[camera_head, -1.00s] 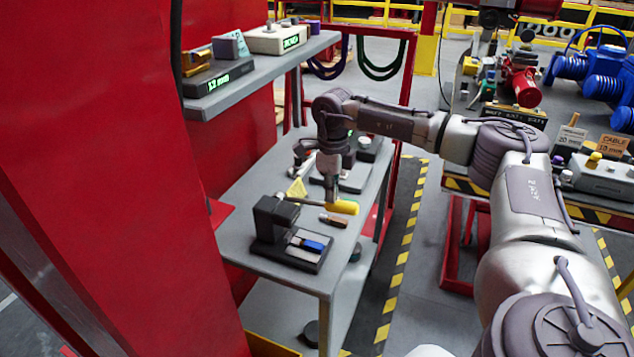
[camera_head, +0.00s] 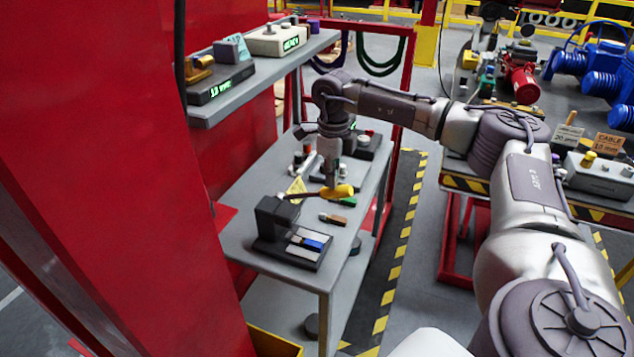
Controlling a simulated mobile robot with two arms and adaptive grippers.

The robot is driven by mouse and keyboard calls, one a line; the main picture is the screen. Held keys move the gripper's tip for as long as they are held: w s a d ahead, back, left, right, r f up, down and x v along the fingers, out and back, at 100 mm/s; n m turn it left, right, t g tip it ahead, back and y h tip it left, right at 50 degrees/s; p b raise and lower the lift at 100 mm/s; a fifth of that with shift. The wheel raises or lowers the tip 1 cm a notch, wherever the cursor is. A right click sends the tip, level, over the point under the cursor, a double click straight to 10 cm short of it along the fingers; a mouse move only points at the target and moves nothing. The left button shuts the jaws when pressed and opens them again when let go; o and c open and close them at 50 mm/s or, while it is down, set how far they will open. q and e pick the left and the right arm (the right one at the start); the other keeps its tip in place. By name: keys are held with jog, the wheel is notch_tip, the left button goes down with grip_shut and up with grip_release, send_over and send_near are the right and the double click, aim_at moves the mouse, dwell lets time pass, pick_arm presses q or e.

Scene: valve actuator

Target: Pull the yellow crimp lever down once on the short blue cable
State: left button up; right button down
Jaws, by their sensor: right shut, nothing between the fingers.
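The crimp press (camera_head: 272,226) is a dark block and base on the grey table. Its yellow-handled crimp lever (camera_head: 338,191) sticks out to the right at a slight upward slant. The short blue cable (camera_head: 312,245) lies in the press base, beside a pale piece. My right gripper (camera_head: 331,185) points down from above at the yellow handle; its fingers are shut with nothing between them. The fingertips are close to the handle, but whether they touch it I cannot tell. My left gripper is not in view.
A short brown-and-black cable (camera_head: 333,219) and a green piece (camera_head: 347,202) lie on the table (camera_head: 240,221) near the lever. A yellow tag (camera_head: 296,187) stands behind it. A grey shelf (camera_head: 262,75) with devices hangs above left. A red wall (camera_head: 100,150) closes the left.

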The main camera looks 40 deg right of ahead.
notch_tip(320, 180, up, 7)
jog(key=p, duration=0.5)
jog(key=shift+r, duration=0.2)
dwell(0.6)
dwell(0.5)
